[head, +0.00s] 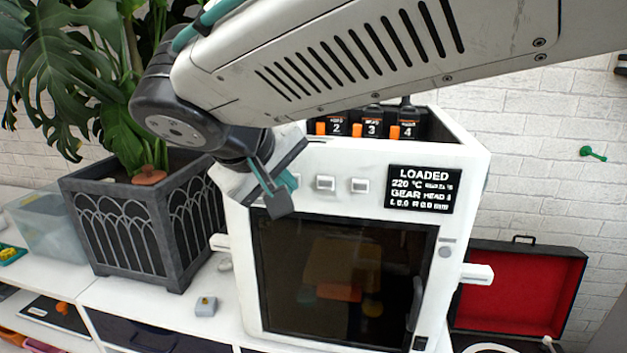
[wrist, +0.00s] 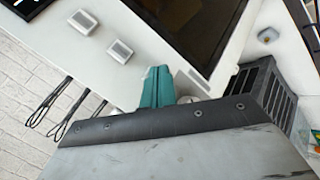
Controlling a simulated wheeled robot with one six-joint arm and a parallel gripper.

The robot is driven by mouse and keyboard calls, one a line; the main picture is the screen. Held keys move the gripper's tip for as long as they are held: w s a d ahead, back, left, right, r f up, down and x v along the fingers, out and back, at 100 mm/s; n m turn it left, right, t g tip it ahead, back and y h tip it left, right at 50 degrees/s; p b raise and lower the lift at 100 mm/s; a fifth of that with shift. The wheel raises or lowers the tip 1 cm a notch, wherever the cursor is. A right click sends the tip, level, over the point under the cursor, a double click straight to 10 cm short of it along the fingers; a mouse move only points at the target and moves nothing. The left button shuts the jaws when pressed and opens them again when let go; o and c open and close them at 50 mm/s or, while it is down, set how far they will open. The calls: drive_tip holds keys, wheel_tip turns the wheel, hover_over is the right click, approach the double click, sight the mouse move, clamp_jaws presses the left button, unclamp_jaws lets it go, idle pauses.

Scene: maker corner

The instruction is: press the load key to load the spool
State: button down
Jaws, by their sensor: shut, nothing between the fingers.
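The white printer (head: 465,180) stands on the counter. Its black display (head: 424,189) reads LOADED, 220 °C, GEAR, with smaller lines that are hard to read. Two pale square keys show on the front panel, a middle key (head: 326,184) and a right key (head: 359,185); both also show in the wrist view, the nearer one (wrist: 120,50) just beyond my fingers. My gripper (head: 279,201) is shut and empty at the panel's left part, left of these keys. Its teal fingers (wrist: 157,87) cover the panel there. Whether they touch it, and any key behind them, I cannot tell.
Numbered black units with orange tabs (head: 371,129) sit in the printer's top. A planter (head: 140,225) with a large-leaved plant stands close on the left. A small grey block (head: 206,306) lies on the counter. An open red-lined case (head: 520,295) is at right.

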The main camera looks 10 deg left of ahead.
idle(0.4)
drive_tip(key=shift+s, duration=0.7)
drive_tip(key=shift+s+a, duration=0.1)
drive_tip(key=s, duration=0.4)
drive_tip(key=shift+s+a, duration=0.15)
drive_tip(key=shift+s, duration=0.25)
idle(0.3)
